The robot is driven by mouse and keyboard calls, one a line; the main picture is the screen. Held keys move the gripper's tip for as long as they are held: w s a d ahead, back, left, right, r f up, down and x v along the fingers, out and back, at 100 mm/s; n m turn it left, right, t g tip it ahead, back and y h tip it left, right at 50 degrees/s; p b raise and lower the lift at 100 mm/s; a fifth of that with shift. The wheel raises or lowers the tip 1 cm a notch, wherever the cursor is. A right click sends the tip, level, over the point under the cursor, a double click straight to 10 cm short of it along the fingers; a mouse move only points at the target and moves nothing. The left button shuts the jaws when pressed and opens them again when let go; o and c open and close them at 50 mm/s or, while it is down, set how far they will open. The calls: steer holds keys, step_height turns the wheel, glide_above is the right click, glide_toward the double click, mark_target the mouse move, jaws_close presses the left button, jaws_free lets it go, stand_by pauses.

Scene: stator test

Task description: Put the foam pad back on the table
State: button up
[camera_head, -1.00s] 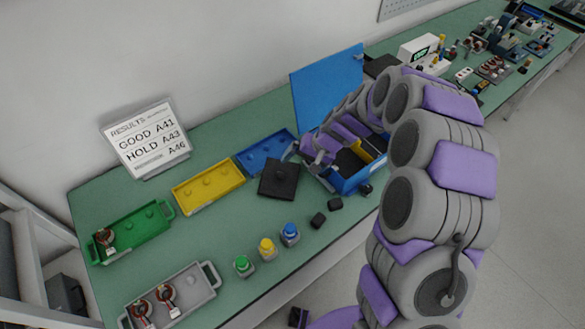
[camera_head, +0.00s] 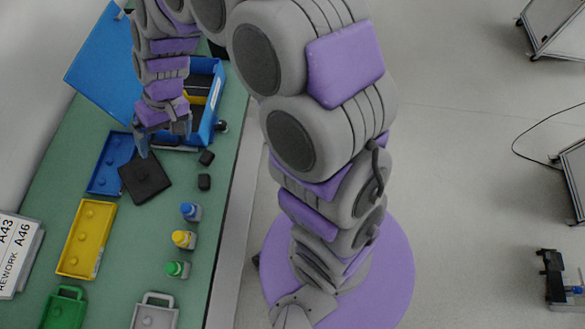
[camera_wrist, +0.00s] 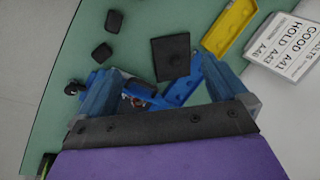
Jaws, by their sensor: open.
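My gripper (camera_head: 163,135) points down between the open blue case (camera_head: 203,133) and the pad. In the wrist view my gripper (camera_wrist: 162,85) has its two blue fingers wide apart, with nothing held between them. My arm hides part of the case.
A blue tray (camera_head: 98,181), a yellow tray (camera_head: 68,262) and a green tray (camera_head: 57,318) line the table. Two small black blocks (camera_head: 206,157) and capped blue, yellow and green bottles (camera_head: 184,240) stand near the right edge. The case's blue lid (camera_head: 103,70) stands raised.

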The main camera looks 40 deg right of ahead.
steer(key=s+d+r+h, duration=0.1)
steer(key=s+d+r, duration=0.1)
steer(key=s+d, duration=0.3)
steer(key=s+d+r+m+h, duration=0.1)
steer(key=s+d, duration=0.5)
steer(key=s, duration=0.7)
steer(key=s+d+r+g+h, duration=0.1)
steer(key=s+d+r, duration=0.3)
steer(key=s, duration=0.5)
steer(key=shift+d+r+m+h, duration=0.4)
steer(key=shift+d+h, duration=0.4)
steer(key=shift+d, duration=0.3)
